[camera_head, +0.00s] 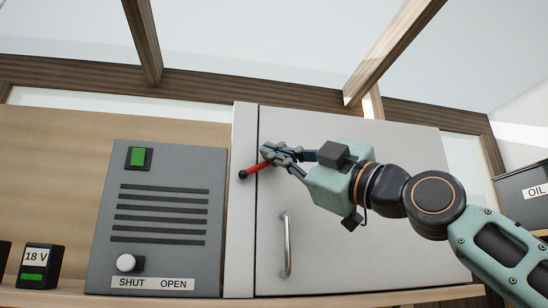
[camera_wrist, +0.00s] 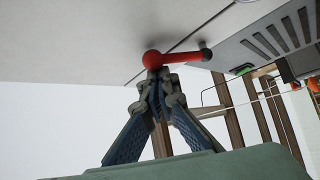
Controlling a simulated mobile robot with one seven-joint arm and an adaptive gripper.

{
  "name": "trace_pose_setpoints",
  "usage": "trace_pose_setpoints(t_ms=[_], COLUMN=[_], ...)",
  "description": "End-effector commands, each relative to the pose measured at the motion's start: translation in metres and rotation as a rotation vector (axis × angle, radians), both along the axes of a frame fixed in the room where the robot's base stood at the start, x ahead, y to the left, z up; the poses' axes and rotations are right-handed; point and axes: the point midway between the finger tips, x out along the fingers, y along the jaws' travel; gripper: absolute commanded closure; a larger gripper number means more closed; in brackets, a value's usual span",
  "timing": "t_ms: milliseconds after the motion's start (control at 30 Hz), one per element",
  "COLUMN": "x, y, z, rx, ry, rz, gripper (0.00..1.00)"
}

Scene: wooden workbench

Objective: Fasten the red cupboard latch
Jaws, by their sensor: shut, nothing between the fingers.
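The red latch (camera_head: 256,168) is a short red lever with a black knob, on the upper left edge of the white cupboard door (camera_head: 350,210). It lies across the gap between door and frame, its black end to the left and a little lower in the head view. In the wrist view the latch (camera_wrist: 180,57) shows a round red hub and an arm reaching to the black end. My gripper (camera_head: 268,154) is shut and empty, its fingertips right at the red hub. In the wrist view the gripper tips (camera_wrist: 158,78) cover part of the hub; I cannot tell whether they touch.
A vertical metal handle (camera_head: 287,245) sits lower on the door. Left of the cupboard stands a grey panel (camera_head: 160,262) with a green switch, slots and a SHUT/OPEN knob. An 18 V battery (camera_head: 38,266) is far left, an OIL box (camera_head: 524,190) far right.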

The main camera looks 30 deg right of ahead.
Motion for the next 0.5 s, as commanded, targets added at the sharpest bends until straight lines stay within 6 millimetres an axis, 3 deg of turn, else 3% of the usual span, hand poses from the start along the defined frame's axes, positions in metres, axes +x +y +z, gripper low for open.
trace_pose_setpoints(t_ms=[500], x=[-0.001], y=[-0.004], z=[-0.014], rx=[0.122], ry=[-0.035], rz=[-0.003], gripper=[1.00])
